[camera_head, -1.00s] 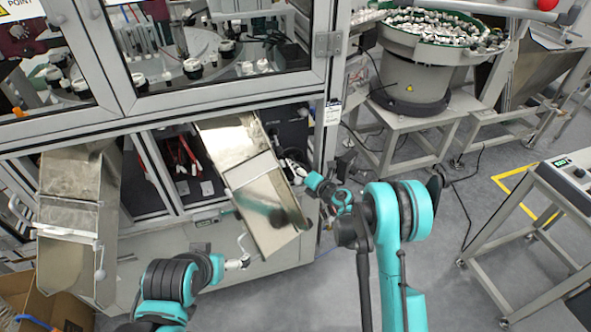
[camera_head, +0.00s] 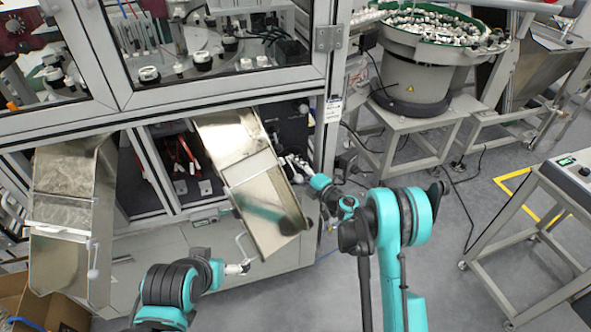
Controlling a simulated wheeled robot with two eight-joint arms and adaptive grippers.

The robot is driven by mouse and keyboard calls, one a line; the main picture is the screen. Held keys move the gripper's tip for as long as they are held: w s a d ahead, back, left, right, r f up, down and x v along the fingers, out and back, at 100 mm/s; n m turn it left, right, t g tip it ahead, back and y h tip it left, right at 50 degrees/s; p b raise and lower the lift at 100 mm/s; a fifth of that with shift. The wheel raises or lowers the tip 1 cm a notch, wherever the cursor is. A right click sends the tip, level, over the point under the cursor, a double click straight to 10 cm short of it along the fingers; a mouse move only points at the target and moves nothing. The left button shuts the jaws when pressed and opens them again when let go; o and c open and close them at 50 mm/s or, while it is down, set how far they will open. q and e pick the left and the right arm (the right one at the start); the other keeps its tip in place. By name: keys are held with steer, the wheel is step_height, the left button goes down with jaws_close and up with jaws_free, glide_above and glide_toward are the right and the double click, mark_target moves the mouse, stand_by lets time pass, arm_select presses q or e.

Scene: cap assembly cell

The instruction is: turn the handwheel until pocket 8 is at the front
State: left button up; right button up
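I cannot make out the handwheel; the dark opening beside the tilted metal chute (camera_head: 262,200) is largely covered by the chute and my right arm. My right gripper (camera_head: 291,164) reaches into that opening at the chute's right edge. Its fingers are small and blend with dark parts, so its grip is unclear. My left gripper (camera_head: 241,268) is at the chute's lower left side, close to the bent chute handle (camera_head: 240,245). I cannot tell whether it touches or holds it. The round dial (camera_head: 205,62) with black and white pieces shows behind the upper window. Pocket numbers are not readable.
A second metal chute (camera_head: 65,205) hangs at the left, above a cardboard box (camera_head: 45,305). Red-handled tools (camera_head: 183,155) lie in the lower cabinet. A bowl feeder (camera_head: 415,70) stands at the back right, a grey cart (camera_head: 560,200) at the far right. Open floor lies between.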

steer(key=shift+m+t, duration=0.3)
steer(key=shift+m, duration=0.3)
steer(key=o, duration=1.2)
steer(key=shift+w, duration=0.1)
steer(key=shift+c, duration=0.2)
steer(key=shift+d, duration=0.1)
steer(key=v, duration=0.7)
steer(key=shift+d, duration=0.15)
